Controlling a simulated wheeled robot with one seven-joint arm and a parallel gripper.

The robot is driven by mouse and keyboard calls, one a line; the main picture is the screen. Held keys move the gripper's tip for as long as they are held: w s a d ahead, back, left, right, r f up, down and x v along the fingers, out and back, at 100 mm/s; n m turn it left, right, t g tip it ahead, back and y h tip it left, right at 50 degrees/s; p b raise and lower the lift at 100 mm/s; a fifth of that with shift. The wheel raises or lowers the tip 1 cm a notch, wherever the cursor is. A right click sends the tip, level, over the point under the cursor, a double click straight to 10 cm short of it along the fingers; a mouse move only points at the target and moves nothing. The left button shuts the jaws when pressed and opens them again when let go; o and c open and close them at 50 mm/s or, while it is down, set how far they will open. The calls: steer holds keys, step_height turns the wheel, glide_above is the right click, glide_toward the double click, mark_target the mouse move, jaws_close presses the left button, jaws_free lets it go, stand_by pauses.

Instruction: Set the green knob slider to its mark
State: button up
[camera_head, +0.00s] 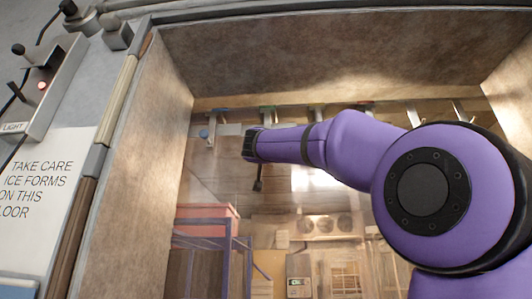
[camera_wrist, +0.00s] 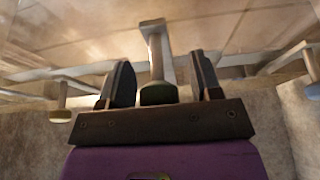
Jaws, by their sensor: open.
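My gripper (camera_wrist: 160,63) is open in the wrist view, one dark finger on each side of a dark green knob (camera_wrist: 158,94). The knob sits at the near end of a pale metal stem (camera_wrist: 155,50), with gaps visible between it and both fingers. I cannot tell how deep the knob lies between them. In the head view my purple arm reaches left and ends in a dark wrist part (camera_head: 252,144); the fingers are not clear there. A small green fitting (camera_head: 268,110) shows on the rail above. I cannot make out the mark.
Other knobs flank the green one in the wrist view, one at left (camera_wrist: 61,115) and one at right (camera_wrist: 313,91). A blue knob (camera_head: 204,133) hangs left of my wrist in the head view.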

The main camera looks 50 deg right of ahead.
steer(key=v, duration=1)
steer(key=shift+s+a+f, duration=0.2)
steer(key=shift+a, duration=0.05)
step_height(320, 180, down, 28)
steer(key=a+n+g+y, duration=0.3)
steer(key=n+g+y, duration=0.15)
steer(key=y, duration=0.35)
steer(key=s+a+f+n+g+y, duration=0.1)
steer(key=s+a+f+n+y, duration=0.1)
steer(key=f, duration=0.6)
steer(key=s+a+f+n+g+y, duration=0.1)
steer(key=s+a+f+y, duration=0.3)
steer(key=f, duration=0.5)
steer(key=s+a+f+n+g+y, duration=0.2)
steer(key=s+a+f+n+y, duration=0.1)
steer(key=f, duration=0.6)
steer(key=s+a, duration=0.1)
steer(key=a, duration=0.1)
steer(key=shift+s+a+y, duration=0.25)
steer(key=shift+a+y, duration=0.05)
steer(key=shift+a, duration=0.05)
